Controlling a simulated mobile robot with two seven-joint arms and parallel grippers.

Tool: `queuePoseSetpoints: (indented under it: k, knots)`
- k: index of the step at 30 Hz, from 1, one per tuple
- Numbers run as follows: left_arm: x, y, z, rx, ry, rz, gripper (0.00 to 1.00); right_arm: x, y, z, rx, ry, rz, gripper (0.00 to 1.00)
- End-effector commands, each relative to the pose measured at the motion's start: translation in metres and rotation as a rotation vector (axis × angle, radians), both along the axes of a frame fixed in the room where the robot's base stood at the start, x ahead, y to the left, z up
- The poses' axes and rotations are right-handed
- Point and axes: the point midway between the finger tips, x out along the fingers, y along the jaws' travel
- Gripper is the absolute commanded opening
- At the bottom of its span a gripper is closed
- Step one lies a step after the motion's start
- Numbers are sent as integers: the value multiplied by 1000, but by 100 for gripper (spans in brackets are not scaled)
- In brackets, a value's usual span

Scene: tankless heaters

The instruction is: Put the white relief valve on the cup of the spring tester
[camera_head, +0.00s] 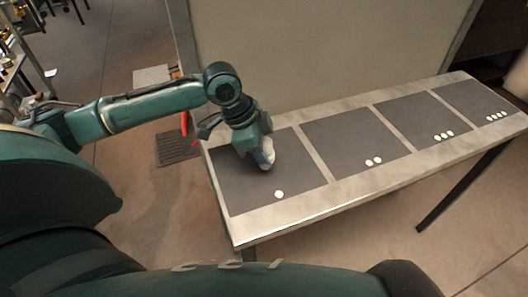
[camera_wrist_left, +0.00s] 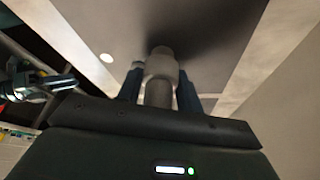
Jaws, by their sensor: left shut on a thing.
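The white relief valve (camera_wrist_left: 159,68) is upright between the two fingers of my left gripper (camera_wrist_left: 158,91) in the left wrist view. The fingers are shut on its body, one on each side. In the head view, my left gripper (camera_head: 262,161) points down over the nearest dark mat, and the pale valve (camera_head: 268,157) shows partly at its tip. I cannot tell whether the valve touches the mat. I see no spring tester in either view. My right gripper does not show clearly in either view.
The long pale table (camera_head: 335,207) bears several dark mats marked with white dots. The nearest mat (camera_head: 305,178) has one dot (camera_head: 279,194). The other mats look bare. A pale panel (camera_head: 320,50) stands behind the table. A dark floor grate (camera_head: 178,148) lies to the left.

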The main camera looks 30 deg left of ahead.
Motion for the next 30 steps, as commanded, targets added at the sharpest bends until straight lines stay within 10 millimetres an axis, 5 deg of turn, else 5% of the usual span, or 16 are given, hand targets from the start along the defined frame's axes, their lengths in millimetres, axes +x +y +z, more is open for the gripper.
queuePoseSetpoints:
  k: [10, 11, 18, 30]
  knots:
    - [1, 0, -3, -1, -3, 1, 7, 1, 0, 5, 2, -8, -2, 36]
    - [0, 0, -4, 0, -1, 0, 36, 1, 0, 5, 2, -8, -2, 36]
    - [0, 0, -4, 0, -2, -1, 56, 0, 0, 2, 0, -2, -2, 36]
    - [-1, 3, 8, 1, -4, 1, 57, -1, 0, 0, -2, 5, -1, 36]
